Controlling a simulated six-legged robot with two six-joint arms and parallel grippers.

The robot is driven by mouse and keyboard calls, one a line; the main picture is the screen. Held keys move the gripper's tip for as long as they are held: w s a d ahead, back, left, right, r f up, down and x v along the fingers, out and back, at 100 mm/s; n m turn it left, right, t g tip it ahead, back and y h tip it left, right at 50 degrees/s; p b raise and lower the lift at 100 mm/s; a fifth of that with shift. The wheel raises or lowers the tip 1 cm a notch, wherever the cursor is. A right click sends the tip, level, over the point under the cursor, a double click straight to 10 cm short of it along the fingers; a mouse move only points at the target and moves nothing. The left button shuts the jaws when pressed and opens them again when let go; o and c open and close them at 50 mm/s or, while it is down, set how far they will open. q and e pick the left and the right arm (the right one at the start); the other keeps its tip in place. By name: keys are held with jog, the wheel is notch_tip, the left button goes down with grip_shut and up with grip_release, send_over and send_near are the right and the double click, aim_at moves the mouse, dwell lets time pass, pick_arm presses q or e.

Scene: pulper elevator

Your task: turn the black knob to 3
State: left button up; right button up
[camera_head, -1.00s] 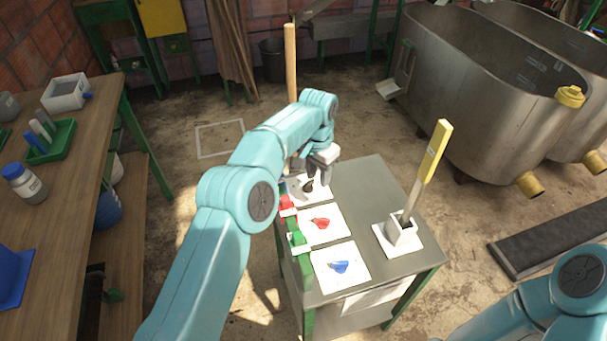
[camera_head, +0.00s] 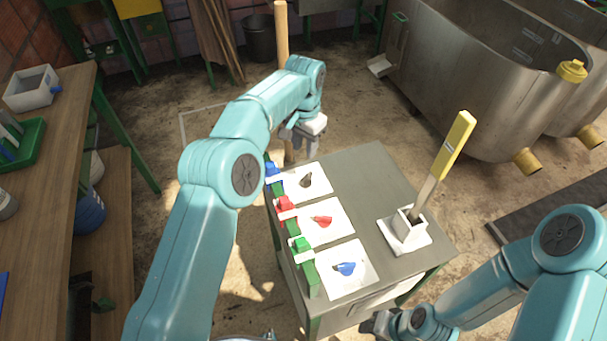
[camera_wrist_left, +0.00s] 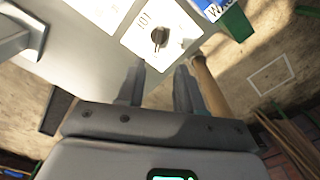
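The black knob (camera_head: 306,180) sits on a white plate (camera_head: 318,190) at the far end of a grey cabinet top. In the left wrist view the knob (camera_wrist_left: 159,38) is upright in the picture, beyond my fingertips and apart from them. My left gripper (camera_head: 292,146) hangs just beyond the cabinet's far edge, near the knob. In the left wrist view its two fingers (camera_wrist_left: 159,75) are spread with nothing between them. My right gripper (camera_head: 385,322) is low at the cabinet's near right; its fingers are too unclear to read.
A red knob (camera_head: 321,221) and a blue knob (camera_head: 345,268) share the cabinet top. A yellow-handled tool stands in a white holder (camera_head: 405,232) to the right. Blue, red and green clips line the left edge. A wooden pole (camera_head: 281,40) stands behind my left arm.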

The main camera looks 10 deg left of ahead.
aim_at(304, 178)
pick_arm(q)
notch_tip(304, 178, down, 12)
jog(key=shift+s+f+p, duration=0.15)
jog(key=shift+f+p, duration=0.1)
jog(key=shift+p, duration=0.15)
grip_shut()
